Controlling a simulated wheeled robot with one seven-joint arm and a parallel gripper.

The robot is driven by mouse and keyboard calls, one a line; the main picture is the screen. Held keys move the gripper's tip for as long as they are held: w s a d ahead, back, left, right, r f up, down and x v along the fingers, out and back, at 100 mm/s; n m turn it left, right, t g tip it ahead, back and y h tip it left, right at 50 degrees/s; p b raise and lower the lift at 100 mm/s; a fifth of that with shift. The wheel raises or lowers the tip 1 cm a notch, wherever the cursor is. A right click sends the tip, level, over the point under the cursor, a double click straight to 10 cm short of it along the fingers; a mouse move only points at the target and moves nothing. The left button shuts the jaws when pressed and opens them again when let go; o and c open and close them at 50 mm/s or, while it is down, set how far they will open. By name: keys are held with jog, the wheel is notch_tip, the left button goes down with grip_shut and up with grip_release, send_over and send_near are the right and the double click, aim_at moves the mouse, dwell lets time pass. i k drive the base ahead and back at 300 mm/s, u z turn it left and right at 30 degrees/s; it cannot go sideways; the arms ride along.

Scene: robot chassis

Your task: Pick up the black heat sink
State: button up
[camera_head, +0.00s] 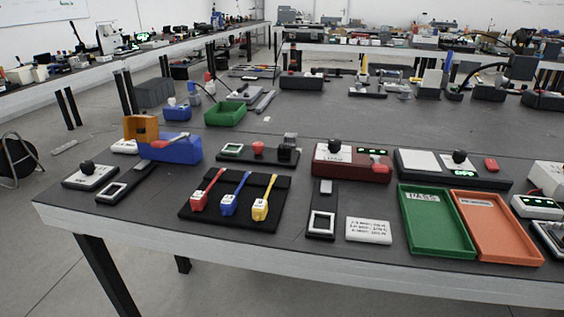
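No object in the head view is clear enough for me to name it the black heat sink with certainty. A small dark block (289,142) stands at the right end of a black fixture behind the middle of the near table; its surface is too small to tell whether it has fins. Larger dark grey blocks (155,92) sit at the table's back left. My gripper is not in view.
The near table (345,115) holds a black mat (233,220) with red, blue and yellow tools, a red box (350,161), a green tray (436,222) and an orange tray (495,227). A blue and orange device (170,148) stands left.

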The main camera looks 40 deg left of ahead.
aim_at(284, 150)
jog(key=z, duration=0.05)
jog(key=k, duration=0.55)
jog(key=z, duration=0.9)
jog(key=i, duration=0.85)
jog(key=u, duration=2.9)
jog(key=i, duration=0.45)
jog(key=u, duration=0.05)
